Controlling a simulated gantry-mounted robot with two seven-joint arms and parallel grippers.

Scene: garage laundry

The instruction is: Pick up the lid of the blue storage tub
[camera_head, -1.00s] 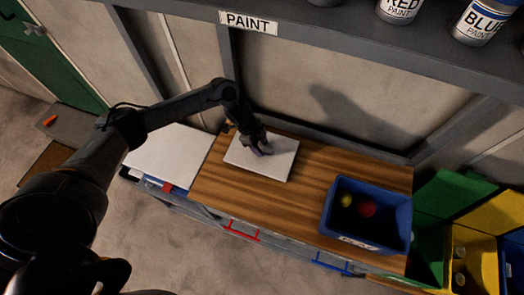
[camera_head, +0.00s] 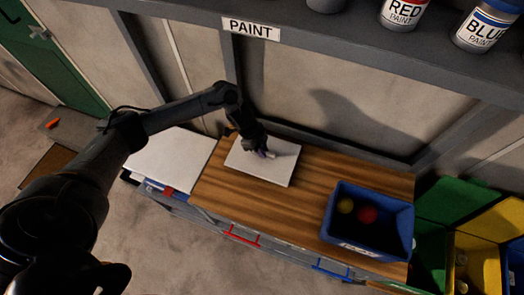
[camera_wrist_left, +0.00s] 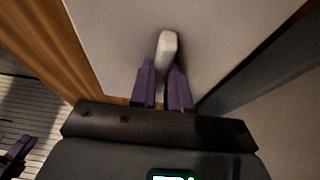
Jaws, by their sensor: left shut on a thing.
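The lid (camera_head: 265,172) is a flat pale rectangle lying on the wooden worktop, left of the blue tub (camera_head: 340,238). In the left wrist view the lid (camera_wrist_left: 115,35) fills the upper middle, with a raised pale handle (camera_wrist_left: 167,45) on it. My left gripper (camera_head: 265,153) is over the lid. In the left wrist view its purple fingers (camera_wrist_left: 163,85) are shut on the handle, one on each side. The tub is open and holds a yellow ball (camera_head: 345,205) and a red ball (camera_head: 367,215).
The wooden worktop (camera_head: 225,205) has bare room between lid and tub. A white surface (camera_head: 165,160) adjoins it at left. A grey shelf with paint cans (camera_head: 402,12) hangs above the back wall. Green and yellow bins (camera_head: 475,250) stand at right.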

